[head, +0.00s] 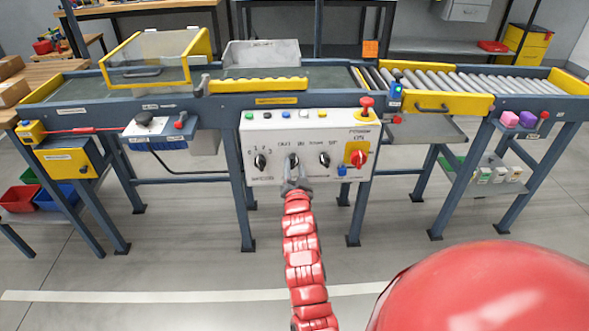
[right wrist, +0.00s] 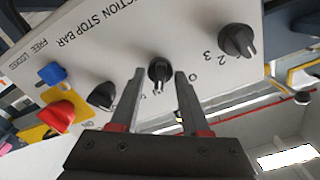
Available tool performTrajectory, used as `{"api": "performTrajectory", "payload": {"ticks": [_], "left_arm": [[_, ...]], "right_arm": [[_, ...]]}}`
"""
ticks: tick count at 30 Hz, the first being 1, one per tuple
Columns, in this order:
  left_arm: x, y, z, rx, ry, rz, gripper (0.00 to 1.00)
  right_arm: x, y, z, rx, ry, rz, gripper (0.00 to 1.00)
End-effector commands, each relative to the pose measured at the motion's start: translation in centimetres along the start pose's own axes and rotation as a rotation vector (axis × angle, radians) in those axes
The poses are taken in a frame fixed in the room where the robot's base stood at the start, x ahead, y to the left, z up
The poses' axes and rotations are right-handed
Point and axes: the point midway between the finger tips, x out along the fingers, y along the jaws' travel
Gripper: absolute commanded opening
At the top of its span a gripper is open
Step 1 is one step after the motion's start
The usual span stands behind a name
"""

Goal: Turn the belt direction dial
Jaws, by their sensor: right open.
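The control panel (head: 262,172) is a pale box on the front of the conveyor frame, with three black dials in a row. The middle dial (head: 293,161) appears to be the belt direction dial; in the right wrist view this black knob (right wrist: 160,70) has its pale mark pointing toward the gripper. My right gripper (head: 295,184) is open in front of it. In the wrist view its two fingers (right wrist: 160,82) lie on either side of the knob, with gaps visible and no clear contact. The gripper partly covers the dial's lower part in the head view. My left gripper is out of view.
A numbered dial (head: 260,161) is left of it and the stop bar dial (head: 324,159) is right. A red switch (head: 358,158) on a yellow plate and a red mushroom button (head: 367,103) are farther right. The floor (head: 200,260) in front is clear.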

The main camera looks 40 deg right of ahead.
Motion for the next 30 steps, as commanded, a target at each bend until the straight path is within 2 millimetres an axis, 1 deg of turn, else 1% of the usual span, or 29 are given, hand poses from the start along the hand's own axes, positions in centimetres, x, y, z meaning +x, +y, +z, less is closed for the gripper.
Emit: {"api": "performTrajectory", "payload": {"ticks": [7, 8, 9, 11, 15, 16, 23, 30], "left_arm": [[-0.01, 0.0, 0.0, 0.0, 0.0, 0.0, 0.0], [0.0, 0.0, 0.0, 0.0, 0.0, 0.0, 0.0], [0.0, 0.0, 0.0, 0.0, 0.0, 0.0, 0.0], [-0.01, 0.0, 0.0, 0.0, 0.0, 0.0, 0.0], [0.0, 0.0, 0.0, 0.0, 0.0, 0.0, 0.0], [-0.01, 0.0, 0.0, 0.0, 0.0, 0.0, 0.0], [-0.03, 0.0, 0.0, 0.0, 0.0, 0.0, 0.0], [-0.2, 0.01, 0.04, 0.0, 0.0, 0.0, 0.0]], "right_arm": [[0.1, -0.01, -0.05, 0.0, 0.001, 0.0, 0.46], [0.09, -0.01, -0.05, 0.0, 0.001, 0.0, 0.44], [0.09, -0.01, -0.05, 0.0, 0.001, 0.0, 0.37], [0.09, -0.02, -0.06, 0.0, 0.001, 0.0, 0.26], [0.08, -0.02, -0.06, 0.0, 0.001, 0.0, 0.01], [0.08, -0.02, -0.06, 0.0, 0.001, 0.0, 0.0], [0.08, -0.02, -0.06, -0.008, 0.001, 0.0, 0.0], [0.09, 0.0, -0.06, -0.085, 0.002, 0.0, 0.0]]}}
